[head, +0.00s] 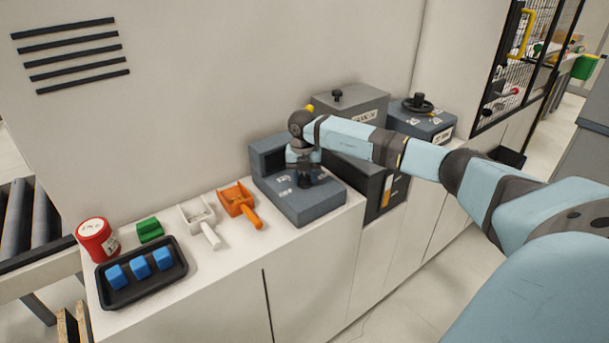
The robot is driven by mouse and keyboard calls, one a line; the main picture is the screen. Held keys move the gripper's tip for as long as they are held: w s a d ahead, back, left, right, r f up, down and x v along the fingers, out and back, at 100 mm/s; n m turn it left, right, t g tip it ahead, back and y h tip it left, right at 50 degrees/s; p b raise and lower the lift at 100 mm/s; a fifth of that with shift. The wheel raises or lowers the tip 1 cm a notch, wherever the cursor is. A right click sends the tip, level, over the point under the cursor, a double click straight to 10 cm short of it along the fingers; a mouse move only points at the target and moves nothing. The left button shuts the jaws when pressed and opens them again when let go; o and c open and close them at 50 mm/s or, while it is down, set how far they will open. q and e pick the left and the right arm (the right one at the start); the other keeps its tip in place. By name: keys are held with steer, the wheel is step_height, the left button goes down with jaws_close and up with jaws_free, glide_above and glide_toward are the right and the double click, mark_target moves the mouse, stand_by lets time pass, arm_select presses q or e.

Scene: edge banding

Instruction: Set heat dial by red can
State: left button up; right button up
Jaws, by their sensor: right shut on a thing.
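The red can (97,240) stands upright at the left end of the white counter, with a pale label on its top. A grey machine (313,206) with a flat top and a raised dark block at its back left sits near the counter's right end. My right gripper (304,180) points down over this machine's top and is shut on a dark knob there, mostly hidden by the fingers. I cannot read the marks around the knob. My left gripper is not in view.
A black tray (150,293) with blue blocks, a green block (149,230), a white scoop (199,218) and an orange scoop (240,203) lie left of the machine. Grey boxes with knobs (421,119) stand behind my right arm. A roller conveyor (30,220) is at far left.

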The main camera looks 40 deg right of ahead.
mark_target(303, 177)
stand_by(0.4)
steer(key=o, duration=0.9)
steer(key=shift+r, duration=0.1)
step_height(303, 177, up, 14)
steer(key=shift+w+a+f+b, duration=0.15)
steer(key=shift+b, duration=0.8)
